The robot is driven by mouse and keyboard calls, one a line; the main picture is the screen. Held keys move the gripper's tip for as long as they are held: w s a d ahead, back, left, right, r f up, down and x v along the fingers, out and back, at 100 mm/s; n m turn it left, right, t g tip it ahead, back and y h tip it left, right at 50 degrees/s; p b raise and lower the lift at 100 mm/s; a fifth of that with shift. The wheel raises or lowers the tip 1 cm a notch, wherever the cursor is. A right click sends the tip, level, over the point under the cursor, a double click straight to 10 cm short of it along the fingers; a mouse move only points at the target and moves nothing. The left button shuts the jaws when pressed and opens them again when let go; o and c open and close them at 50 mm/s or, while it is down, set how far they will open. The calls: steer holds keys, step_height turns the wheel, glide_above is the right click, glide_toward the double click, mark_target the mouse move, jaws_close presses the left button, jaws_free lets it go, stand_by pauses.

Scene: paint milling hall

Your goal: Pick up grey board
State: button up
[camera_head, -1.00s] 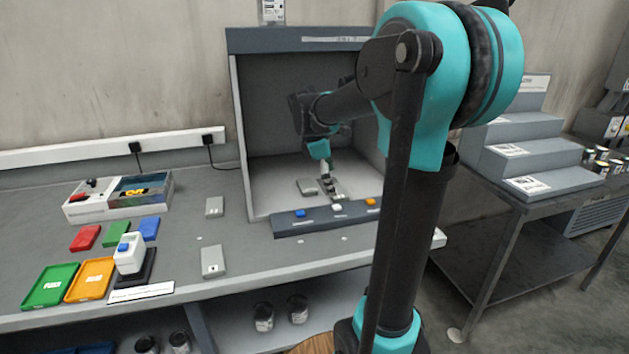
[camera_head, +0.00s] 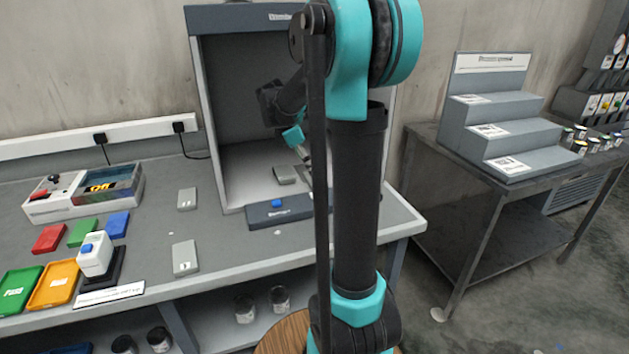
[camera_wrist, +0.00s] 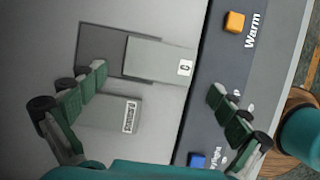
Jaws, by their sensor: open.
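In the wrist view, a light grey board (camera_wrist: 158,60) with a small white label lies partly over a darker grey square (camera_wrist: 100,50) on the booth floor. A second grey block (camera_wrist: 108,112) with a printed label lies beside it. I cannot tell which of them the task means. My gripper (camera_wrist: 158,80) is open above them, its green fingers spread wide, with nothing held. In the head view, a grey piece (camera_head: 284,174) shows inside the booth (camera_head: 250,160). My arm hides the gripper's fingertips and part of the booth there.
The booth's front strip has a blue button (camera_wrist: 197,160) and an orange button (camera_wrist: 234,22). Grey plates (camera_head: 187,199) and (camera_head: 185,257) lie on the bench to the left, near coloured trays (camera_head: 53,285). A stepped stand (camera_head: 500,135) is on the right table.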

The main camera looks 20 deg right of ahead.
steer(key=shift+x, duration=1.95)
steer(key=shift+c, duration=0.6)
steer(key=c, duration=1)
steer(key=shift+r, duration=0.1)
step_height(320, 180, up, 10)
